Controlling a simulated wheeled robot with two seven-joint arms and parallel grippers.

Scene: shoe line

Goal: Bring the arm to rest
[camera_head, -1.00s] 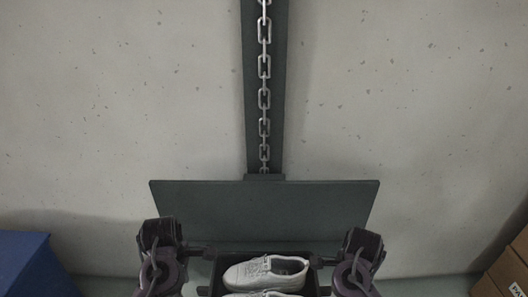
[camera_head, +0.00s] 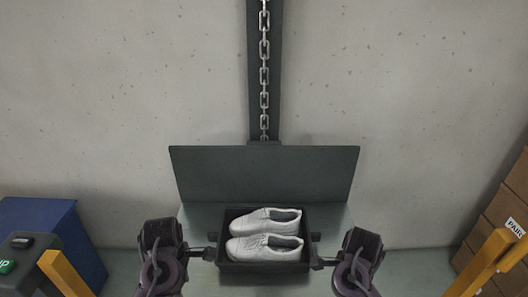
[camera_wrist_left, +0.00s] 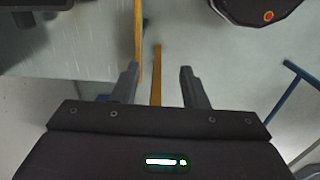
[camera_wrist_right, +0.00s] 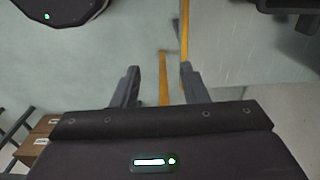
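A pair of white shoes (camera_head: 265,247) lies side by side in a black tray (camera_head: 264,267) on the grey platform (camera_head: 335,215) in the head view. My left gripper (camera_head: 208,253) is at the tray's left side in the picture and my right gripper (camera_head: 322,263) at its right side. In the left wrist view the left gripper's fingers (camera_wrist_left: 160,85) are spread with nothing held between them. In the right wrist view the right gripper's fingers (camera_wrist_right: 165,85) are also spread and empty. The head view does not clearly show the gap between fingertips and tray.
A dark upright panel (camera_head: 265,172) and a chain (camera_head: 264,75) on a column stand behind the platform. A blue box (camera_head: 45,230) is at left, near a grey control box (camera_head: 25,262). Yellow posts (camera_head: 490,262) flank the front; cardboard boxes (camera_head: 500,225) stand at right.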

